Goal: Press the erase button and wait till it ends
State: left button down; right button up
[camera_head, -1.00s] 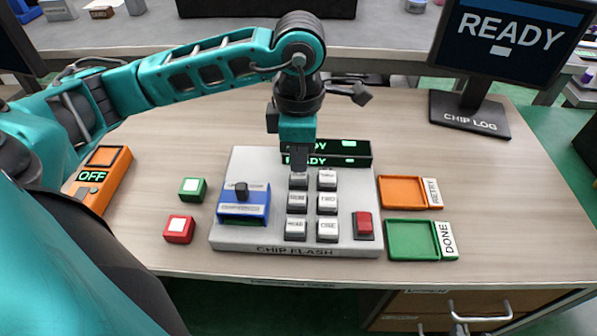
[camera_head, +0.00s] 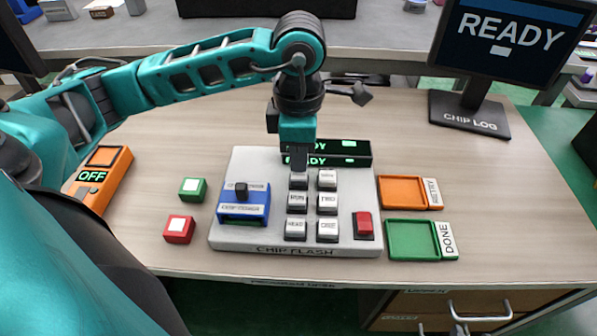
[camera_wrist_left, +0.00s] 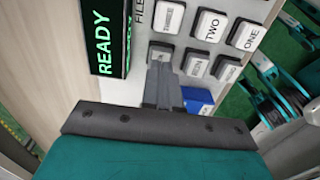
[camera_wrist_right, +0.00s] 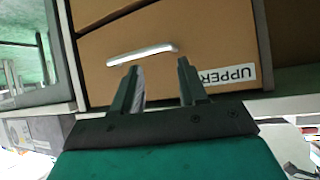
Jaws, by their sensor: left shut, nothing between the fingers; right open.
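The grey chip flash panel (camera_head: 225,178) lies on the desk with a cluster of grey-and-white push buttons (camera_head: 327,202). My left gripper (camera_head: 299,168) is shut and empty, pointing down at the top left button (camera_head: 299,182) of the cluster. In the left wrist view its fingertips (camera_wrist_left: 163,56) are at or just over that button, whose label is covered; I cannot tell whether they touch. The panel's display (camera_head: 335,155) is partly hidden by the gripper; "READY" shows in the left wrist view (camera_wrist_left: 104,42). My right gripper (camera_wrist_right: 160,75) is open and empty, facing a drawer.
The blue chip socket (camera_head: 243,205) and a red button (camera_head: 363,225) are on the panel. An orange tray (camera_head: 402,192) and a green tray (camera_head: 410,240) lie right. The monitor (camera_head: 510,38) reads READY. The orange box (camera_head: 100,180) reads OFF. Red and green chips lie left.

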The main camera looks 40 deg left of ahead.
aim_at(299, 175)
pick_arm(q)
jog(key=shift+f+b, duration=0.95)
jog(key=shift+f, duration=0.05)
jog(key=shift+r, duration=0.1)
notch_tip(299, 175, up, 8)
jog(key=p, duration=0.5)
dwell(0.4)
dwell(0.5)
